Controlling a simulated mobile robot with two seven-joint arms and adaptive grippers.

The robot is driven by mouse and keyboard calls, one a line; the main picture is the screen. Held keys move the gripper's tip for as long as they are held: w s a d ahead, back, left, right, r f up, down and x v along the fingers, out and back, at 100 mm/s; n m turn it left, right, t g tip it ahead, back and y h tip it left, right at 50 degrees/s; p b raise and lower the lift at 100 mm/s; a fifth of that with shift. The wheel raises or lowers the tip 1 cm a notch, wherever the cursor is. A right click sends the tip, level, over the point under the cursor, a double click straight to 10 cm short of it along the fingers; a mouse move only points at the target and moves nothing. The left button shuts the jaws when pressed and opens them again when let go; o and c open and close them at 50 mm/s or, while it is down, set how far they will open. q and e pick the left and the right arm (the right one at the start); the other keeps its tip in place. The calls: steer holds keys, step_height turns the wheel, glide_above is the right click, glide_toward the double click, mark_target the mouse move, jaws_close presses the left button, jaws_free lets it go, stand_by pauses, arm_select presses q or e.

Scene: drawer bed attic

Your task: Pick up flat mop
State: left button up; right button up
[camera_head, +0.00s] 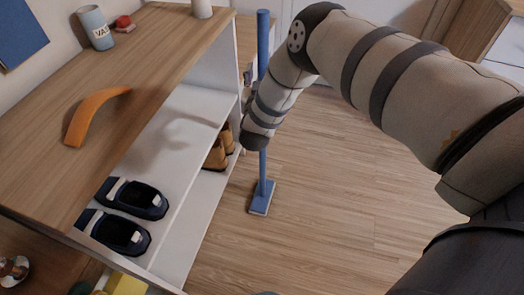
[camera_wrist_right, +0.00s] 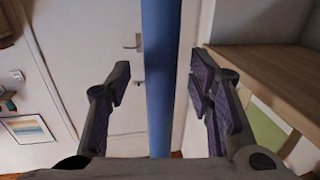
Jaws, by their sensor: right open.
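The flat mop (camera_head: 262,45) has a blue handle and stands upright on the wooden floor beside the shelf, with its flat blue head (camera_head: 262,197) on the floor. In the right wrist view the blue handle (camera_wrist_right: 158,80) runs vertically between the two fingers. My right gripper (camera_wrist_right: 163,85) is open around the handle, with a gap visible on both sides. In the head view my right gripper (camera_head: 248,88) is partly hidden by my wrist, next to the handle. My left gripper does not show.
A wooden-topped shelf (camera_head: 150,45) stands at the left. It carries an orange curved object (camera_head: 92,112), a light-blue cup (camera_head: 95,28) and a red item (camera_head: 124,22). Dark shoes (camera_head: 137,198) and brown boots (camera_head: 216,155) sit on its levels. The floor (camera_head: 330,220) to the right is clear.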

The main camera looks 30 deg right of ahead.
steer(key=shift+r, duration=0.1)
jaws_close()
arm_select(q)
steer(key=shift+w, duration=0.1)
arm_select(e)
steer(key=shift+r, duration=0.15)
